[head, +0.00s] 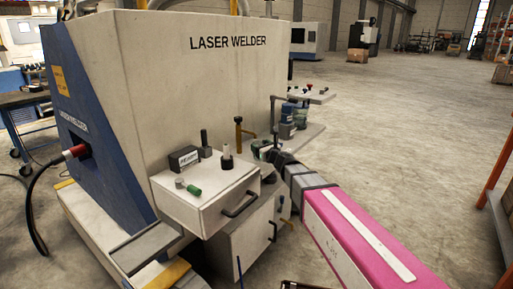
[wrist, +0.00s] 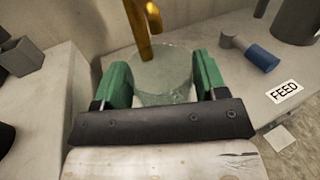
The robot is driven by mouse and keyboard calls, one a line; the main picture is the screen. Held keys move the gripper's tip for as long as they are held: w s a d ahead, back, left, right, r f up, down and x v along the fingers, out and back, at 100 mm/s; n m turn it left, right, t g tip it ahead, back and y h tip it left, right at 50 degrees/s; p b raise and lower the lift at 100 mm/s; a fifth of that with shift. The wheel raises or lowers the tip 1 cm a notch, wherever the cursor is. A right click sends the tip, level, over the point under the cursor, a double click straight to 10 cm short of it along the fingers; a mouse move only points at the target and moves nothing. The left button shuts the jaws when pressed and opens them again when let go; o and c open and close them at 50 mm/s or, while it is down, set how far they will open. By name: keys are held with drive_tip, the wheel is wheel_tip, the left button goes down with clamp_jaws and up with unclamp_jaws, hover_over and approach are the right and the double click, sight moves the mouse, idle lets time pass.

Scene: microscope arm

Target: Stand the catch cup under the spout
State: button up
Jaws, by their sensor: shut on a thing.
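The catch cup (wrist: 163,78) is a clear glass cup in the wrist view, upright as far as I can see. My gripper (wrist: 162,82) has green fingers on the cup's left and right sides and is shut on it. The brass spout (wrist: 140,25) comes down from the top; its lower end overlaps the cup's far left rim in the picture. I cannot tell how high it is above the rim. In the head view my gripper (head: 265,149) is small beside the welder, right of a brass fitting (head: 238,130) that looks like the spout. The cup is not clear there.
The laser welder's large body (head: 190,70) stands at left. A drawer box (head: 205,200) with small parts on it is left of my gripper.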

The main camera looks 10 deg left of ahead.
sight(256, 142)
drive_tip(key=x, duration=0.4)
drive_tip(key=shift+w+a, duration=0.2)
drive_tip(key=shift+s+d+f, duration=0.2)
drive_tip(key=shift+s+f, duration=0.05)
drive_tip(key=shift+f, duration=0.5)
drive_tip(key=o, duration=0.9)
drive_tip(key=shift+f, duration=0.1)
